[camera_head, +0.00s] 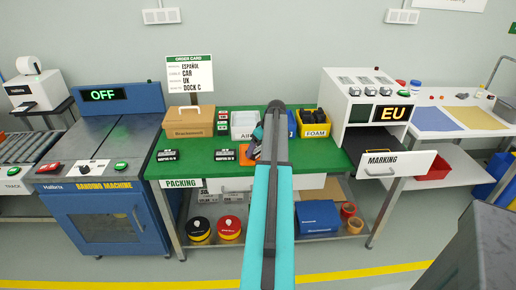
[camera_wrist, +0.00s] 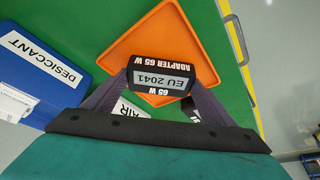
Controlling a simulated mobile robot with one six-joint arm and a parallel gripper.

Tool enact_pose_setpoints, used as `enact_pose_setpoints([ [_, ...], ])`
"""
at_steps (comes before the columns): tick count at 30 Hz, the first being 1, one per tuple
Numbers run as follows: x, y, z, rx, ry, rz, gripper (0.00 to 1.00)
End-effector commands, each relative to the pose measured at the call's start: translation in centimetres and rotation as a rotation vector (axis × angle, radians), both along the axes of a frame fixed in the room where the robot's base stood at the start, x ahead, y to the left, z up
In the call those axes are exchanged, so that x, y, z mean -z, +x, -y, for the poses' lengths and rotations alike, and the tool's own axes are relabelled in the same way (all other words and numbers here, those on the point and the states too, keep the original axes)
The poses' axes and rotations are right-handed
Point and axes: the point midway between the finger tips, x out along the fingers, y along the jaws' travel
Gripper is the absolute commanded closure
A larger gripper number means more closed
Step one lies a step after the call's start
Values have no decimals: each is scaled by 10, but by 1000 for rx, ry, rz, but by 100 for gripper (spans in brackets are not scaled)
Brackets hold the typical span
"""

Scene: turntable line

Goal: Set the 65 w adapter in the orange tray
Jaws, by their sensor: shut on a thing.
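The 65 W adapter (camera_wrist: 162,80) is a black block with a pale label reading EU 2041. My gripper (camera_wrist: 160,88) is shut on it, one dark finger on each side. The orange tray (camera_wrist: 150,35) lies flat behind the adapter in the wrist view, its visible floor empty. The adapter overlaps the tray's lower part in that view; whether it touches the tray I cannot tell. In the head view, an orange part of the tray (camera_head: 236,184) shows near the table's front edge, and my arm hides much of the area around it.
The green packing table (camera_head: 200,170) bears a white AIR bin (camera_head: 243,122), a yellow FOAM bin (camera_head: 314,130) and a cardboard box (camera_head: 188,122). A blue DESICCANT bin (camera_wrist: 45,60) lies left in the wrist view. The marking machine (camera_head: 365,105) stands right, the banding machine (camera_head: 105,190) left.

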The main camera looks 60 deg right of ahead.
Motion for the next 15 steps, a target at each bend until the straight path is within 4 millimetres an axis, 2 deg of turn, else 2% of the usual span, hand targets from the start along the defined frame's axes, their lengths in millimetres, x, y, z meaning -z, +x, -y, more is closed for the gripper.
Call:
enact_pose_setpoints([
  [5,3,0,0,0,0,1,54],
  [6,3,0,0,0,0,0,16],
  [8,2,0,0,0,0,0,5],
  [15,2,0,0,0,0,0,4],
])
